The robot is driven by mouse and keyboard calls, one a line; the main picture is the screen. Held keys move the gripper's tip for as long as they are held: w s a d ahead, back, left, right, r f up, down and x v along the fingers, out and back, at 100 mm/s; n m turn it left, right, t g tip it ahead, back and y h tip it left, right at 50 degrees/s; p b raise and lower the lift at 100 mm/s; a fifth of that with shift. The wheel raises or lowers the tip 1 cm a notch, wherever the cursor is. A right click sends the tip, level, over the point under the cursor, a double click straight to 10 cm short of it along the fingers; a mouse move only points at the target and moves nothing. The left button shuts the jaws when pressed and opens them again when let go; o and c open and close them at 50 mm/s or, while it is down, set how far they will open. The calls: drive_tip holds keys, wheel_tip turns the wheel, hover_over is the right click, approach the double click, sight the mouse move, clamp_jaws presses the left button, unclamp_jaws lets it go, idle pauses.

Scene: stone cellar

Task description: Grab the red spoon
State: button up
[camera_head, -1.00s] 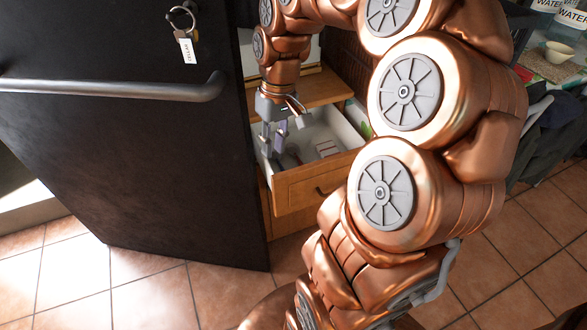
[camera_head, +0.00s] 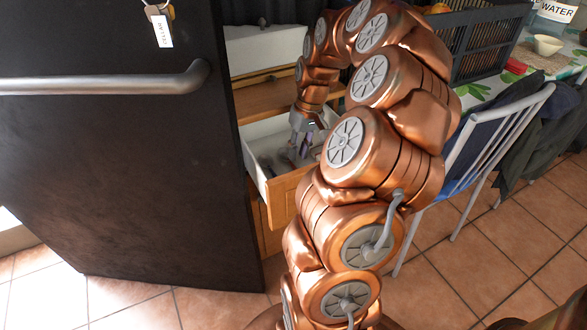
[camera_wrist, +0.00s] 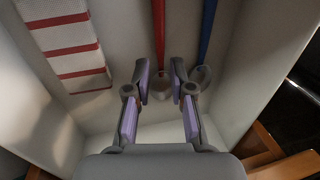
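The red spoon (camera_wrist: 159,38) lies in the white drawer, its red handle pointing to the top of the wrist view and its grey bowl between my fingertips. My gripper (camera_wrist: 161,82) is open, with a purple-padded finger on each side of the spoon and gaps showing. In the head view my gripper (camera_head: 308,142) reaches down into the open drawer (camera_head: 283,187), and the spoon cannot be made out there.
A white cloth with red stripes (camera_wrist: 65,38) lies left in the drawer. The drawer walls stand close around my gripper. A dark door (camera_head: 120,170) stands at left. A chair (camera_head: 480,150) and a table with a crate (camera_head: 482,45) stand at right.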

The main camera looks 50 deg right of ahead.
sight(295, 167)
drive_tip(key=f, duration=0.2)
drive_tip(key=a+f, duration=0.1)
drive_tip(key=f, duration=0.1)
drive_tip(key=shift+b, duration=0.3)
clamp_jaws()
